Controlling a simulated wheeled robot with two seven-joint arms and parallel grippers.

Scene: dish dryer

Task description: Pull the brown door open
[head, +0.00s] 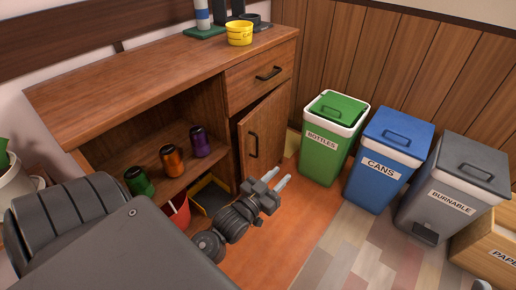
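The brown door (264,137) is on the right side of the wooden cabinet, below a drawer, and stands ajar. Its dark vertical handle (253,145) is on the outer face. My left gripper (281,180) is low in front of the door, below and to the right of the handle. Its two light fingers are apart with nothing between them, and it appears clear of the handle. My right gripper cannot be made out.
The open shelf holds green (138,181), orange (172,160) and purple (200,141) cans. Green (322,158), blue (375,182) and grey (432,210) bins stand to the right. A red container (178,212) is below the shelf. Floor between door and bins is clear.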

